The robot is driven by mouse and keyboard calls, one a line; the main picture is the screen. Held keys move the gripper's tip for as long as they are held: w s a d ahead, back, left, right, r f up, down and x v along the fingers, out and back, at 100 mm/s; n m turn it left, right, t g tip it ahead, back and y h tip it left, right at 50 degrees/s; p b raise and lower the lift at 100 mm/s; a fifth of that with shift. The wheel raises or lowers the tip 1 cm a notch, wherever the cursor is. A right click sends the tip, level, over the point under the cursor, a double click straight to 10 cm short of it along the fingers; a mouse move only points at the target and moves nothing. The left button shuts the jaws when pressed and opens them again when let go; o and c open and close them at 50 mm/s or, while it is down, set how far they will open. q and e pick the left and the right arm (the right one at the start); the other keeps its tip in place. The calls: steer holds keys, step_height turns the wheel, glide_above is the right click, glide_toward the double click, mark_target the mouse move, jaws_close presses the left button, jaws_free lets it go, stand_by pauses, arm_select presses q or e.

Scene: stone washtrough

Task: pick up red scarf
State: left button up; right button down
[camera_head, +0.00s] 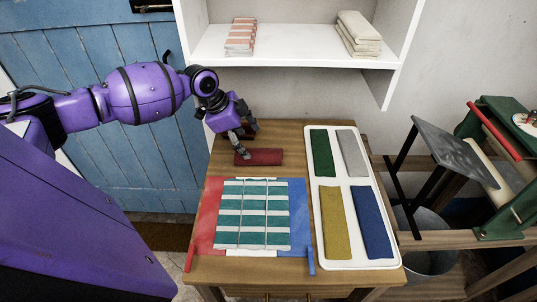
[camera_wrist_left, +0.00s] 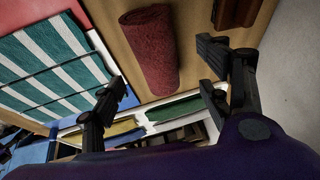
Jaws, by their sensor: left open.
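The red scarf (camera_head: 264,157) is a dark red roll lying on the wooden table, behind the striped cloth. In the left wrist view the scarf (camera_wrist_left: 149,50) shows as a textured roll in front of the open jaws, in line with the gap between them. My left gripper (camera_head: 246,146) is open over the scarf's left end, fingers pointing down. I cannot tell whether a finger touches the scarf. My right gripper is not in view.
A reddish-brown object (camera_wrist_left: 236,12) lies close to the scarf. A white tray (camera_head: 316,217) with green, grey, yellow and blue cloths is at the right. A green-striped cloth (camera_head: 254,212) lies in front, on red and blue areas. A white shelf (camera_head: 290,52) overhangs behind.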

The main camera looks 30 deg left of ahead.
mark_target(256, 152)
arm_select(q)
steer(key=x, duration=0.7)
steer(key=shift+d+f, duration=0.25)
steer(key=shift+d, duration=0.2)
steer(key=shift+s, duration=0.1)
steer(key=shift+c, duration=0.6)
steer(key=c, duration=1.3)
steer(key=shift+r, duration=0.15)
